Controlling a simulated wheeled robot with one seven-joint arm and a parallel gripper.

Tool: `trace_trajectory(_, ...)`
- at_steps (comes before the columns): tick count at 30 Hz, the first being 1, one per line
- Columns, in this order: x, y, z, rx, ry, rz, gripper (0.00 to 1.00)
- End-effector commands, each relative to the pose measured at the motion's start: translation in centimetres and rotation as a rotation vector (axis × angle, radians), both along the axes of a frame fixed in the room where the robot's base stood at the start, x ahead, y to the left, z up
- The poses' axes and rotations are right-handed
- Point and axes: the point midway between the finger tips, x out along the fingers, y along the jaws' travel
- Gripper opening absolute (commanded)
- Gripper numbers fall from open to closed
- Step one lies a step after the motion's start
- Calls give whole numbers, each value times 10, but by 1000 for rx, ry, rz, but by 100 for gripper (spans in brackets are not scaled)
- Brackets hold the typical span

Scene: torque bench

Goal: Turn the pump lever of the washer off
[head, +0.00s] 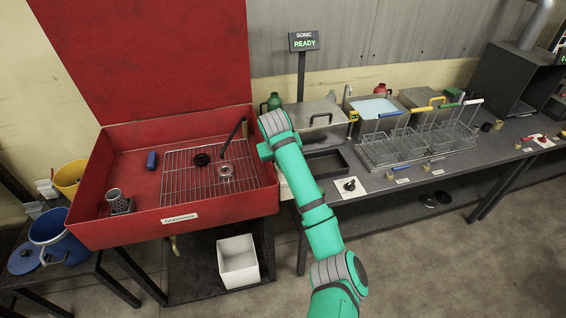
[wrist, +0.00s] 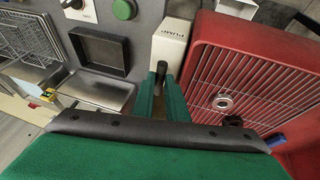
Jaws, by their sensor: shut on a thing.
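The red washer (head: 185,218) stands at the left in the head view, lid up, with a wire grate (head: 200,172) inside. In the wrist view its red basin (wrist: 205,60) is at the right. The white pump box (wrist: 170,42), lettered PUMP, is beside the basin. My gripper (wrist: 161,80) is at the box's near end, its green fingers shut on the dark tip of the pump lever (wrist: 161,66). The rest of the lever is hidden by the fingers, so its angle cannot be told. In the head view my arm hides the gripper and lever.
A dark ring (head: 202,160), a metal ring (head: 225,170) and a blue-handled tool (head: 151,160) are in the basin. A black tray (head: 326,163) and wire baskets (head: 390,150) are on the bench at right. A white bin (head: 238,262) stands below the washer.

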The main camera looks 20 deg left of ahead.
Motion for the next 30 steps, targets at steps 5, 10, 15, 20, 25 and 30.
trace_trajectory(5,1,1,1,2,-3,1,0)
trace_trajectory(10,0,1,1,2,-2,1,31)
trace_trajectory(15,0,0,1,1,-1,2,31)
trace_trajectory(20,-1,1,5,2,-2,2,31)
trace_trajectory(25,-10,-1,25,3,-4,2,31)
trace_trajectory(30,-24,-2,55,4,-4,2,31)
